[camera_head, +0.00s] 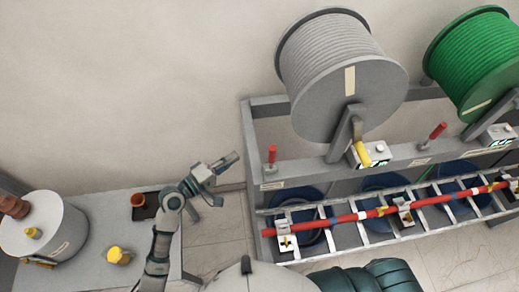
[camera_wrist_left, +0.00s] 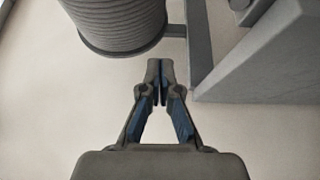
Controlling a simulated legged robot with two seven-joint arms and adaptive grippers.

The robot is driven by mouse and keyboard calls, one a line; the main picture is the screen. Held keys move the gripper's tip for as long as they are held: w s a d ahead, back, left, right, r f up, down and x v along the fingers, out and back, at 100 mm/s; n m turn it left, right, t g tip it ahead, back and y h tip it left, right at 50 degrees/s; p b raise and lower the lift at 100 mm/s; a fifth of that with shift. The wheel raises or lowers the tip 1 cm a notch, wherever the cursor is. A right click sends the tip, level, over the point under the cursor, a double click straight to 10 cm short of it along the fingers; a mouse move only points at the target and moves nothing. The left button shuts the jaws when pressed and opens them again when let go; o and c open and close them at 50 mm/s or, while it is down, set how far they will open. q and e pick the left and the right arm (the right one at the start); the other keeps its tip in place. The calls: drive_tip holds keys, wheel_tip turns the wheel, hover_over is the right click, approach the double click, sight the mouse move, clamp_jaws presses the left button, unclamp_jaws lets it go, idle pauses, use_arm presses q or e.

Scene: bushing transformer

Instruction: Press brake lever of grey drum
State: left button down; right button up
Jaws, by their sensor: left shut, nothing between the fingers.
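The grey drum (camera_head: 340,65), wound with grey cable, is mounted on a grey rack left of the green drum. A red-handled lever (camera_head: 271,155) stands upright on the rack's left end. A yellow-handled lever (camera_head: 362,153) is below the grey drum. I cannot tell from the frames which one is the brake lever. My left gripper (camera_head: 234,158) is shut and empty, left of the red lever and apart from it. In the left wrist view my left gripper (camera_wrist_left: 160,68) has its fingertips together, with a ribbed grey cylinder (camera_wrist_left: 122,22) beyond. My right gripper is not in view.
The green drum (camera_head: 480,60) and another red lever (camera_head: 438,131) are on the right. A red pole (camera_head: 340,221) runs along the rack's front. A table (camera_head: 98,207) at left holds a grey canister (camera_head: 45,228) and a yellow object (camera_head: 118,255). A grey block (camera_wrist_left: 265,65) shows in the wrist view.

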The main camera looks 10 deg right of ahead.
sight(272, 159)
use_arm(q)
drive_tip(key=w+d+p, duration=0.1)
drive_tip(key=d+p, duration=0.2)
drive_tip(key=d, duration=0.7)
drive_tip(key=shift+p, duration=0.3)
drive_tip(key=shift+w+d+f, duration=0.1)
drive_tip(key=shift+w, duration=0.1)
